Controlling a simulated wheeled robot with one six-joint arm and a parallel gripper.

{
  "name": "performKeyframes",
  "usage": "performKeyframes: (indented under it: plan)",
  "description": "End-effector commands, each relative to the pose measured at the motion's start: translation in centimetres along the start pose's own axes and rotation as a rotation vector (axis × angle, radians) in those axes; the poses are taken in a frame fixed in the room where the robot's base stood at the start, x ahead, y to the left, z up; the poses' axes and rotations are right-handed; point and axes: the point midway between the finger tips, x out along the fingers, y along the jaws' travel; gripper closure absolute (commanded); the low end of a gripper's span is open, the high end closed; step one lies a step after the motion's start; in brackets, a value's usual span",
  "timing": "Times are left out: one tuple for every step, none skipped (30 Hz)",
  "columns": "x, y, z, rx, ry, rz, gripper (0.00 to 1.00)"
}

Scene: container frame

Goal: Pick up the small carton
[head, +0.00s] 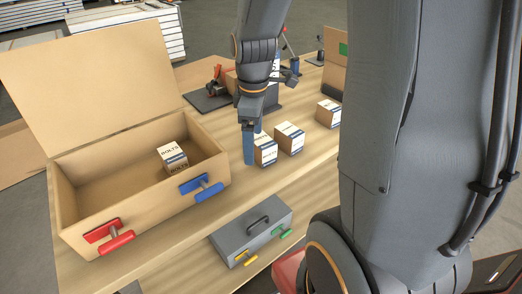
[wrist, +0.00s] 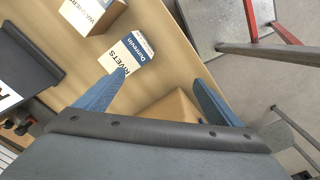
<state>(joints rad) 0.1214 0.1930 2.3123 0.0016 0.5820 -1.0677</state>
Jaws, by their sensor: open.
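My gripper (head: 251,148) is open, with its blue fingers pointing down beside a small brown-and-white carton (head: 266,150) on the workbench. In the wrist view, my gripper (wrist: 160,77) has a plain brown carton (wrist: 178,108) low between its spread fingers, partly hidden by the gripper body. I cannot tell whether either finger touches it. A carton marked RIVETS (wrist: 128,52) lies just beyond the left fingertip. Two similar cartons stand to the right in the head view, a middle one (head: 290,139) and a farther one (head: 328,114).
An open wooden box (head: 85,190) at left holds a BOLTS carton (head: 173,158) and has red (head: 109,236) and blue (head: 202,188) handles. A grey toolbox (head: 250,230) sits lower in front. A carton marked WASHERS (wrist: 93,14) shows in the wrist view.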

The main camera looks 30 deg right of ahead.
Motion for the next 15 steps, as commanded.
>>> performKeyframes:
  plan:
    - [0.4,1.3,0.1,-0.098,-0.004,-0.006,0.12]
    - [0.6,1.9,0.2,-0.165,-0.007,-0.012,0.12]
    - [0.7,2.7,0.2,-0.252,-0.009,-0.017,0.12]
    - [0.8,3.3,0.3,-0.314,-0.01,-0.022,0.12]
    - [1.0,3.8,0.4,-0.372,-0.011,-0.027,0.12]
    - [1.1,4.5,0.5,-0.444,-0.011,-0.031,0.12]
    - [1.2,4.9,0.6,-0.492,-0.011,-0.036,0.12]
    - [1.3,5.3,0.7,-0.537,-0.011,-0.039,0.12]
    - [1.4,5.8,0.8,-0.59,-0.011,-0.044,0.12]
    - [1.4,6.1,0.8,-0.623,-0.01,-0.046,0.12]
    - [1.5,6.3,0.9,-0.653,-0.01,-0.048,0.12]
    - [1.5,6.6,0.9,-0.686,-0.009,-0.05,0.12]
    - [1.6,6.8,1.0,-0.705,-0.009,-0.052,0.12]
    - [1.6,6.8,1.0,-0.721,-0.009,-0.054,0.12]
    - [1.8,7.0,1.1,-0.735,-0.009,-0.056,0.12]
